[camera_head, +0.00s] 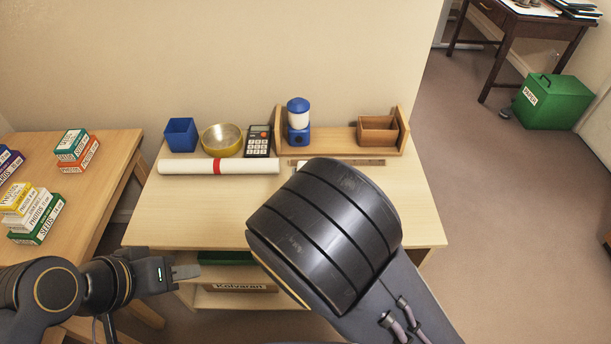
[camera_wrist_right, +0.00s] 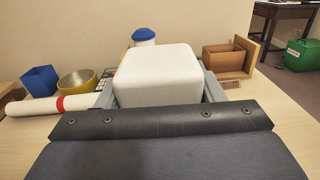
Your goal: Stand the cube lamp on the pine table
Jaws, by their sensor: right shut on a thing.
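The cube lamp, a white block with rounded edges (camera_wrist_right: 158,75), fills the middle of the right wrist view. My right gripper (camera_wrist_right: 159,90) is shut on it, with a grey finger on each side. In the head view my right forearm covers the gripper and nearly all of the lamp. The lamp is over the pale wooden table (camera_head: 200,215), likely the pine table; whether it touches the top is hidden. My left gripper (camera_head: 186,272) is in front of the table's left part, apart from everything; its finger gap is unclear.
Along the table's back stand a blue pot (camera_head: 181,135), a brass bowl (camera_head: 222,140), a calculator (camera_head: 258,141), a blue lantern (camera_head: 298,122) and a wooden box (camera_head: 378,130) on a rack. A rolled paper (camera_head: 245,167) lies before them. The table's front left is clear.

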